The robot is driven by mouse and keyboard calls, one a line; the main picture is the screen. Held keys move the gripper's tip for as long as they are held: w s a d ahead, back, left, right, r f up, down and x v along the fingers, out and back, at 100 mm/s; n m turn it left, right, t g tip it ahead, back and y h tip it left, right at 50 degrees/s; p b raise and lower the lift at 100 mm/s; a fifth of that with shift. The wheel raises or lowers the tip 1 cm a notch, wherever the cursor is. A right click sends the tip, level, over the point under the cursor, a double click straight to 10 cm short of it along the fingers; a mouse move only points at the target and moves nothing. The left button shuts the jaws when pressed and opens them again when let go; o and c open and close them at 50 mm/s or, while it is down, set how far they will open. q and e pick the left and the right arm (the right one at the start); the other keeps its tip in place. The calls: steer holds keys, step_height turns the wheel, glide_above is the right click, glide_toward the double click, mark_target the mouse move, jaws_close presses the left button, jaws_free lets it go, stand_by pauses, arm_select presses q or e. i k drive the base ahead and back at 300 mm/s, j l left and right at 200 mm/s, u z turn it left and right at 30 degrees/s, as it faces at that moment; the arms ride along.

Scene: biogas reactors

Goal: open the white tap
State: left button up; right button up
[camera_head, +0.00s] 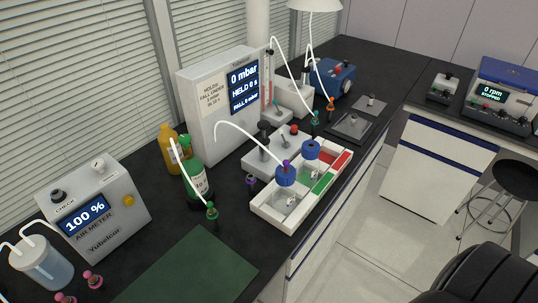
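No white tap can be made out for certain. Two bottles with blue caps, one at the left (286,176) and one at the right (311,150), stand in a white tray (272,222) with red and green sections. Small pale fittings show low on these bottles, too small to tell whether they are taps. A purple fitting sits on top of the left cap, with a white tube arching from it. Neither of my grippers is in view.
A grey air meter (97,209) reads 100 %, and a tall pressure unit (219,103) reads 0 mbar. A green bottle (194,178), a water beaker (42,264) and a green mat (185,268) are on the black bench.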

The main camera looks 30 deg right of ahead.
mark_target(280, 131)
steer(key=i+l, duration=0.1)
steer(key=l, duration=0.95)
steer(key=i+l, duration=0.1)
steer(key=l, duration=1.95)
steer(key=i, duration=0.05)
